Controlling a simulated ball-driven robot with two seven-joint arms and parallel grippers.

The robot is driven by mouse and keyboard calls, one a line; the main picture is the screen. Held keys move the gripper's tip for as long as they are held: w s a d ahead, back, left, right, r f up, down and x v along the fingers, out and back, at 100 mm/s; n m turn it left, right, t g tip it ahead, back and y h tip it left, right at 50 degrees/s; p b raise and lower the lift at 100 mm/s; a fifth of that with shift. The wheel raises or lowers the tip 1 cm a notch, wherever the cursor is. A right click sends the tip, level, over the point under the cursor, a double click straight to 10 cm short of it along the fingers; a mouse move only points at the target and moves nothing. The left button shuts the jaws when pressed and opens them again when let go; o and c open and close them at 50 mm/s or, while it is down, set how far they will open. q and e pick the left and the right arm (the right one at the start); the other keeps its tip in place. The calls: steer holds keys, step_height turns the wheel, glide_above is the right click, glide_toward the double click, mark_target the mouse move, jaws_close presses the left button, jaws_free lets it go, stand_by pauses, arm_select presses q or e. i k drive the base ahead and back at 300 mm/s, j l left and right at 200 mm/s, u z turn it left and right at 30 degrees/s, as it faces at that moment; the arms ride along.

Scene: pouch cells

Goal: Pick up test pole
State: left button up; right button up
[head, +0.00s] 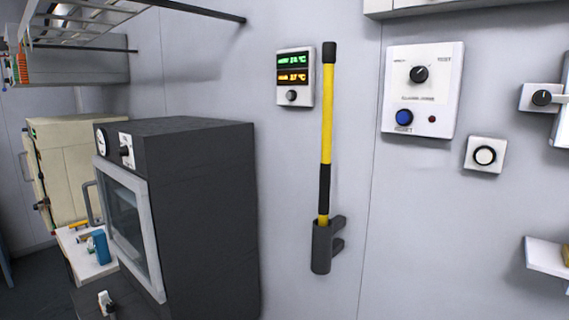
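The test pole (327,120) is a yellow rod with a black cap on top and a black grip section lower down. It stands upright against the grey wall. Its lower end sits in a dark cup-shaped wall holder (321,250) with a bracket at its right side. The pole's bottom tip is hidden inside the holder. Neither of my grippers shows in the head view.
A dark oven-like cabinet (205,200) with a windowed door stands left of the pole. A display panel (295,95) hangs just left of the pole's top. A control panel (422,130) and a small switch box (485,155) are on the wall to the right.

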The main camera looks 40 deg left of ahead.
mark_target(329, 50)
steer(key=u, duration=0.95)
steer(key=k+j, duration=0.05)
steer(key=j, duration=0.05)
